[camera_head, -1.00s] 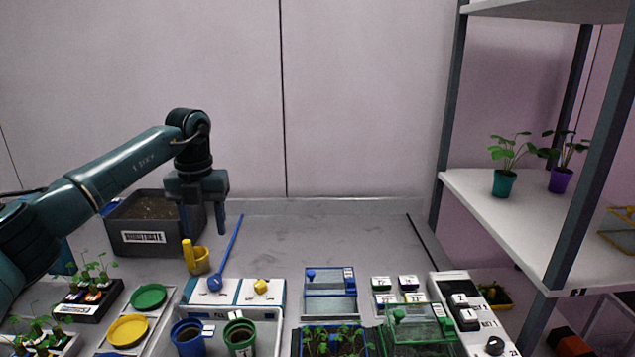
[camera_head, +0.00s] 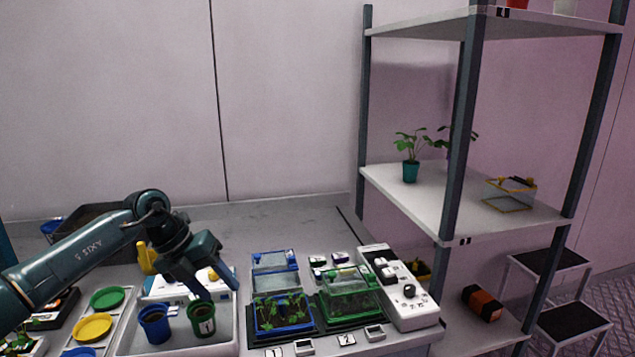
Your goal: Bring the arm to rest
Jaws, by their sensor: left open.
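My left arm comes in from the left in the head view. Its gripper (camera_head: 213,290) points down and to the right, over the tray with the pots. Its fingers are apart and I see nothing held between them. The green pot (camera_head: 202,321) with dark soil stands just below the fingertips; I cannot tell whether they touch it. The blue pot (camera_head: 155,325) stands to its left in the same grey tray (camera_head: 226,340). My right gripper is out of view.
A blue-framed seedling box (camera_head: 283,316) and a green-framed one (camera_head: 350,296) stand right of the gripper. A white control panel (camera_head: 408,297) lies beyond them. A shelf rack (camera_head: 445,205) stands at the right. The back of the bench (camera_head: 270,222) is clear.

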